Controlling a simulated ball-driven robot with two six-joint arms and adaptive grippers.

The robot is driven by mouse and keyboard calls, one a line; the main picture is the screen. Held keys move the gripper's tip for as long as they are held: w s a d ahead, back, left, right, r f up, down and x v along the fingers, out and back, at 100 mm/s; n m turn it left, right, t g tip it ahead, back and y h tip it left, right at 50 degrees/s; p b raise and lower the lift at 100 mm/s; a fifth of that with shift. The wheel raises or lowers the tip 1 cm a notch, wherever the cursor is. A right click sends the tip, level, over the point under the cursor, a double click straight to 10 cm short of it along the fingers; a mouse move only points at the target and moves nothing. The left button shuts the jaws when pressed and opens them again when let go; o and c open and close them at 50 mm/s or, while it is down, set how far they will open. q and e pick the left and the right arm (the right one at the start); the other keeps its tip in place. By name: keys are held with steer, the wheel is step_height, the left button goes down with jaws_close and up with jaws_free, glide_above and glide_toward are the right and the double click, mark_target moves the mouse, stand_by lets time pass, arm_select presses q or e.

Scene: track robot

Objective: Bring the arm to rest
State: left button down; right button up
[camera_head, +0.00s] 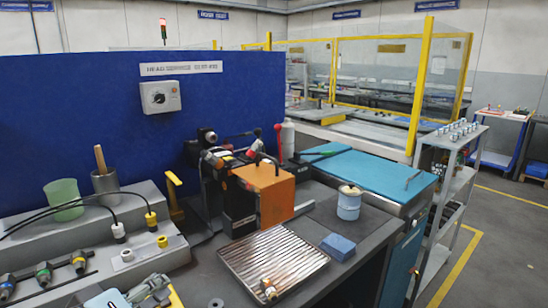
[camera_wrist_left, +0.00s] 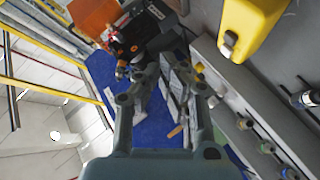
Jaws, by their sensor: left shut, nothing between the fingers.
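My left gripper (camera_head: 152,290) shows at the bottom left of the head view, low over the front of the grey bench. In the left wrist view its two fingers (camera_wrist_left: 165,62) come together and are shut, with nothing between them. The rest of my left arm is mostly cut off by the lower edge of the head view. My right gripper is in neither view.
A ribbed metal tray (camera_head: 275,258) holding a small brass-coloured part (camera_head: 268,289) lies right of my gripper. Behind it stands an orange machine (camera_head: 272,190). A grey fixture block (camera_head: 150,235) with cables is at left. A blue block (camera_head: 338,246) lies at right.

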arm_select(q)
steer(key=s+a+m+g+y, duration=0.2)
steer(key=s+a+m+g, duration=0.25)
steer(key=s, duration=0.75)
steer(key=s+a+m+g+y, duration=0.3)
steer(key=s+m+g, duration=0.15)
steer(key=s, duration=0.75)
step_height(320, 180, down, 34)
steer(key=a+g+b, duration=0.2)
steer(key=a+b, duration=0.1)
steer(key=b, duration=0.5)
steer(key=s+f+b, duration=0.4)
steer(key=s+f, duration=0.6)
steer(key=f, duration=0.2)
steer(key=s+f+n+g+b, duration=0.1)
steer(key=s+f+b, duration=0.3)
steer(key=s+f, duration=0.5)
step_height(320, 180, down, 4)
steer(key=shift+s+a, duration=0.35)
steer(key=shift+s, duration=0.05)
